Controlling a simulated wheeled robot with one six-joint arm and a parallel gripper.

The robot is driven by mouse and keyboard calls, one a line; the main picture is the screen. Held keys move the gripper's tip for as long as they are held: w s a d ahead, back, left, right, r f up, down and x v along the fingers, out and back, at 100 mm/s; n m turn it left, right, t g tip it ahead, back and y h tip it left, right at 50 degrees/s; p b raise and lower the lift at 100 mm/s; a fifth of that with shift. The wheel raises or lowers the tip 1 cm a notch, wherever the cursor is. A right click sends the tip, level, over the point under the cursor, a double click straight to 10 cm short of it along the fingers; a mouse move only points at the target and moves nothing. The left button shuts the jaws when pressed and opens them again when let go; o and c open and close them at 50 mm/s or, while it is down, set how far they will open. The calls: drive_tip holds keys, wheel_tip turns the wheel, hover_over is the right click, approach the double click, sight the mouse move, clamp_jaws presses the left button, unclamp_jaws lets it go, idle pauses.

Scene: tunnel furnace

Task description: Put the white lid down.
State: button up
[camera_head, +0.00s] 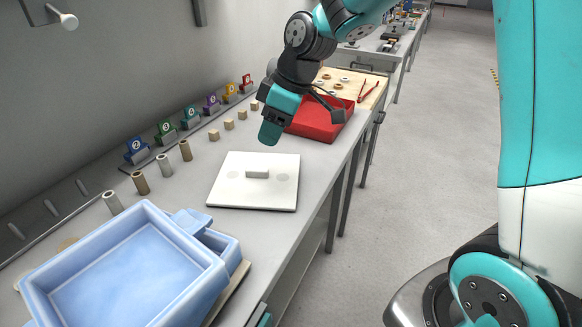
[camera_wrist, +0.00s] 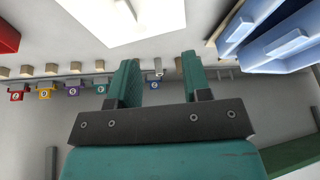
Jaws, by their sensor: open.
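The white lid (camera_head: 233,193) is a flat square plate with a small block handle on top. It lies flat on the grey bench between the blue tray and the red tray. In the wrist view, part of the lid (camera_wrist: 108,18) shows bright at the top edge, cut off by the frame. My gripper (camera_head: 270,132) is above the bench, beyond the lid's far edge and apart from it. In the wrist view, the two green fingers of my gripper (camera_wrist: 158,68) stand apart with nothing between them.
A blue tray (camera_head: 40,290) stands at the near left, and a red tray (camera_head: 332,130) stands beyond the lid. Several small cylinders and blocks (camera_head: 165,165) line the bench's back beside numbered coloured tags (camera_head: 137,150).

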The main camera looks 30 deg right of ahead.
drive_tip(key=s+a+r+m+g, duration=0.1)
drive_tip(key=s+a+r+m, duration=0.1)
drive_tip(key=s, duration=1)
drive_tip(key=s+a+r+m+g, duration=0.1)
drive_tip(key=s+a+r, duration=0.1)
drive_tip(key=s, duration=1)
drive_tip(key=shift+a+m, duration=0.4)
drive_tip(key=shift+a, duration=0.5)
